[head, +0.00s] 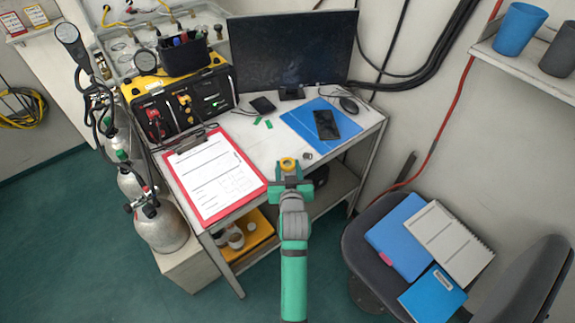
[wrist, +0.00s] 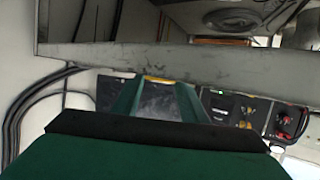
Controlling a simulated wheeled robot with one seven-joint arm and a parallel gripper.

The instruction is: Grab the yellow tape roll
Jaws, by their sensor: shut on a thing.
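The yellow tape roll (head: 288,164) is a small yellow ring with a dark centre, seen in the head view at the front edge of the desk. My gripper (head: 290,179), green and grey, reaches up from below and is shut on the roll at its fingertips. In the wrist view, a yellow strip of the roll (wrist: 160,80) shows between the far ends of the two green fingers (wrist: 158,96). Whether the roll is touching the desk or held above it, I cannot tell.
The desk holds a red clipboard (head: 212,176), a blue folder (head: 303,115) with a black phone (head: 326,125), a mouse (head: 349,105), a monitor (head: 290,50) and a yellow-black air panel (head: 180,100). A chair (head: 375,235) with folders stands at right, gas cylinders (head: 160,225) at left.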

